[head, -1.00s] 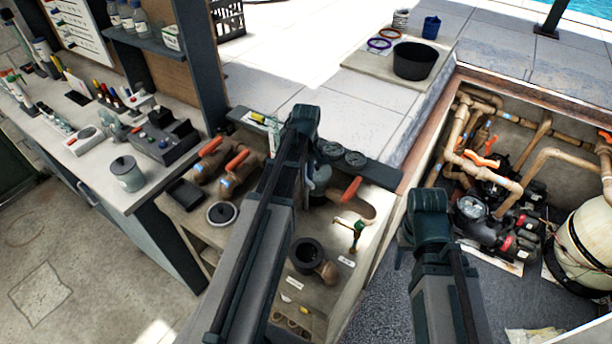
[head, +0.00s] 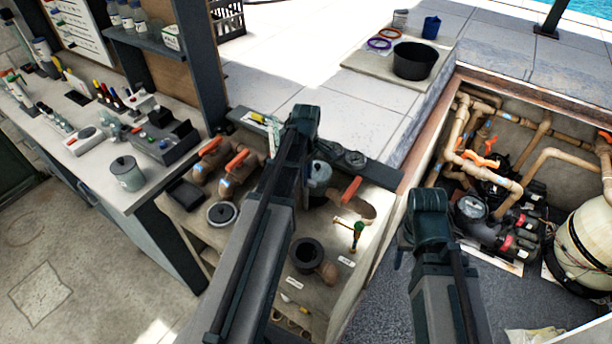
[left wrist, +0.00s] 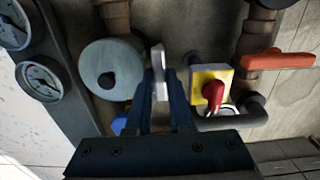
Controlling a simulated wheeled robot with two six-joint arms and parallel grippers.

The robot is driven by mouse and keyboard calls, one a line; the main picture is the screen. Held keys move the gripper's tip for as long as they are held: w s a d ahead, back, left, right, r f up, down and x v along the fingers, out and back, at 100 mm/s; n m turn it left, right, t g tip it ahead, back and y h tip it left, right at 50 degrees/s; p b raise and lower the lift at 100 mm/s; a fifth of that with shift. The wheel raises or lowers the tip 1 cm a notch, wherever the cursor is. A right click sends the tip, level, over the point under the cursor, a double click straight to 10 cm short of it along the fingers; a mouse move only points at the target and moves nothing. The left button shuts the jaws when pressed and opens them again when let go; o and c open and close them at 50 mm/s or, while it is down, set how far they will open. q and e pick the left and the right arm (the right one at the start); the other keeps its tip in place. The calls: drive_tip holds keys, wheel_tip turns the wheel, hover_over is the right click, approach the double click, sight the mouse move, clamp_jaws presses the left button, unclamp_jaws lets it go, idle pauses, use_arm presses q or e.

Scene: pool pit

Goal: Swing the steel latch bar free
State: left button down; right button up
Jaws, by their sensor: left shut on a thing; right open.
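The steel latch bar (left wrist: 159,72) shows in the left wrist view as a pale, narrow piece between the two blue fingers. My left gripper (left wrist: 162,98) is shut on it. The bar stands beside a round grey housing (left wrist: 112,68) on its left and a yellow box with a red rotary knob (left wrist: 211,88) on its right. In the head view my left arm covers the latch bar and the left fingers; part of the grey housing (head: 319,176) shows beside it. My right gripper is open over the pit edge, its fingers mostly hidden behind my right arm.
Pressure gauges (left wrist: 40,78) lie left of the grey housing. An orange-handled valve (left wrist: 272,60) and a dark bent pipe (left wrist: 236,119) lie to the right. A green tap (head: 357,236) and black cup (head: 307,255) are nearby. Pumps and pipes fill the pit at right.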

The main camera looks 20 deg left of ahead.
use_arm(q)
drive_tip(key=c, duration=0.8)
unclamp_jaws()
drive_tip(key=shift+r, duration=0.1)
wheel_tip(320, 180, up, 14)
drive_tip(key=p, duration=1.3)
drive_tip(key=shift+f+p, duration=0.2)
drive_tip(key=shift+p, duration=0.2)
